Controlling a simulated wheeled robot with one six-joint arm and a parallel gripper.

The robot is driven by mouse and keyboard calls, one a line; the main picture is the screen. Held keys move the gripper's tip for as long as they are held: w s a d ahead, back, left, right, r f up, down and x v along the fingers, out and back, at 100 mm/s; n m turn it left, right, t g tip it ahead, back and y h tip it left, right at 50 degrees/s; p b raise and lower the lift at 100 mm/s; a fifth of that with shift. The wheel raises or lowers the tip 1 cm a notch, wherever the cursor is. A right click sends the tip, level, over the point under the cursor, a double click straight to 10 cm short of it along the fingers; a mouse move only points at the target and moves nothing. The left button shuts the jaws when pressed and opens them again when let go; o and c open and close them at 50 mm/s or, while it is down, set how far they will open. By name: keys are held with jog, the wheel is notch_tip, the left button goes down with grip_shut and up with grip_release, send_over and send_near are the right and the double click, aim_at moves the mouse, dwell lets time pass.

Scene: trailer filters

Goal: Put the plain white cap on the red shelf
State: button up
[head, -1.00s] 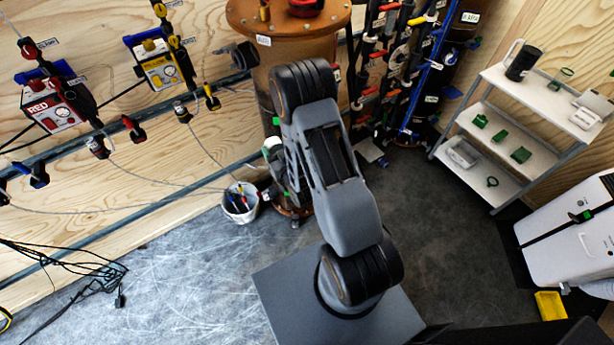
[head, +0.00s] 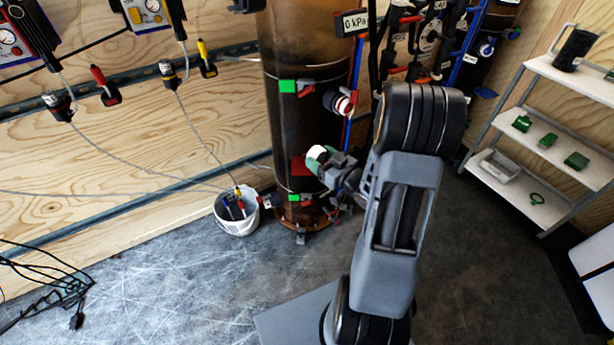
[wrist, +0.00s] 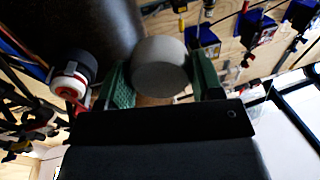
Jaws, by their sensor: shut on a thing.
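The plain white cap (wrist: 160,66) is held between the green fingers of my gripper (wrist: 161,76) in the wrist view. In the head view the cap (head: 316,155) shows at the end of my gripper (head: 322,161), in front of the tall dark column (head: 277,130). A small red plate (head: 299,166) on the column, just left of and below the cap, looks like the red shelf. The gripper partly hides that area, and I cannot tell the gap between cap and plate.
A white-and-red valve fitting (head: 342,103) sticks out of the column above my gripper; it also shows in the wrist view (wrist: 70,82). Green tags (head: 287,86) sit on the column. A white bucket (head: 237,212) stands left of its base. A shelf rack (head: 560,135) stands at right.

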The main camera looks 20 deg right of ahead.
jog(key=shift+s+d+f, duration=0.1)
jog(key=shift+d+f, duration=0.05)
jog(key=shift+f, duration=0.35)
jog(key=shift+d+f+b, duration=0.1)
jog(key=shift+f+b, duration=0.1)
jog(key=shift+b, duration=0.25)
jog(key=w+f+b, duration=0.1)
jog(key=w+f, duration=0.2)
jog(key=w, duration=0.1)
jog(key=w+d+f+b, duration=0.1)
jog(key=w+f+b, duration=0.1)
jog(key=w+f, duration=0.1)
jog(key=w+f+b, duration=0.1)
jog(key=w+f, duration=0.1)
jog(key=w, duration=0.4)
jog(key=shift+d+f, duration=0.35)
jog(key=shift+f, duration=0.05)
jog(key=shift+w+f, duration=0.1)
jog(key=shift+f, duration=0.1)
jog(key=shift+w+f+b, duration=0.2)
jog(key=shift+f+b, duration=0.8)
jog(key=shift+f, duration=0.7)
